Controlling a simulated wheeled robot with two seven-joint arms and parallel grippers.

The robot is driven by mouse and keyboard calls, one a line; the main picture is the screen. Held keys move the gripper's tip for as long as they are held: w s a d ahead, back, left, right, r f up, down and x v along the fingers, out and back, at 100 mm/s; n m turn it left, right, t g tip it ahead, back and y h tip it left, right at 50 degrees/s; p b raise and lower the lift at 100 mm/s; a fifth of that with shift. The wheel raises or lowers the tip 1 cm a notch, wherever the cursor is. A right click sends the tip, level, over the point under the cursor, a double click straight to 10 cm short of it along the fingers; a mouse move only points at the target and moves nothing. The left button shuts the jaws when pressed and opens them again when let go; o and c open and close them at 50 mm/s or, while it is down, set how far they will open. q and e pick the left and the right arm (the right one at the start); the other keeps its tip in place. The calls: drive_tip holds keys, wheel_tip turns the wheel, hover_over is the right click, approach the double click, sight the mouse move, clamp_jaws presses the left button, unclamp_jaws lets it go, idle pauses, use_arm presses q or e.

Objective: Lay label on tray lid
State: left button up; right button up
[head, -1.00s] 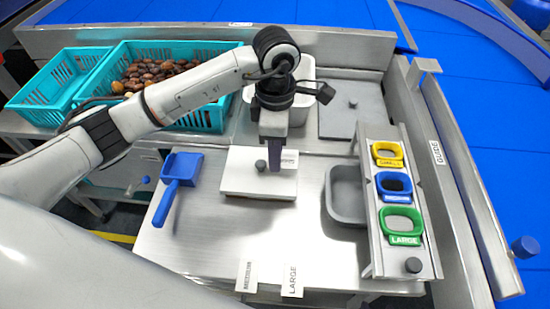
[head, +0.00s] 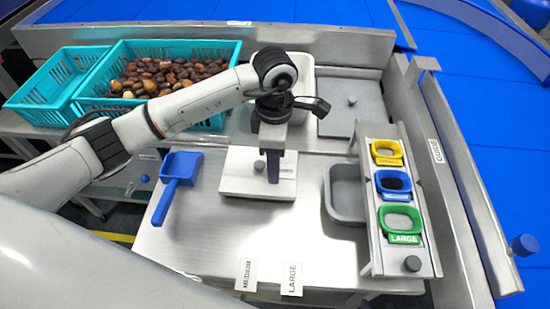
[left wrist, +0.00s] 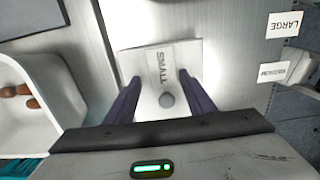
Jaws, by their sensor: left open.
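The white tray lid (head: 238,184) lies on the steel table with its dark round knob (head: 259,166). It also shows in the left wrist view (left wrist: 140,62). The SMALL label (left wrist: 162,67) appears to lie flat on the lid beside the knob, slightly askew. In the head view the label (head: 287,172) is partly hidden by a finger. My left gripper (left wrist: 160,92) is open over the lid, fingers apart on either side of the knob and label. In the head view it (head: 273,172) points straight down. My right gripper is not in view.
MEDIUM (head: 246,275) and LARGE (head: 291,280) labels sit at the table's front edge. A blue scoop (head: 178,175) lies left of the lid. A grey tray (head: 346,212) and coloured size rings (head: 404,220) stand right.

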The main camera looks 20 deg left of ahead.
use_arm(q)
wheel_tip(320, 180, up, 12)
drive_tip(key=b, duration=0.1)
drive_tip(key=shift+r, duration=0.15)
drive_tip(key=shift+s, duration=0.1)
idle(0.4)
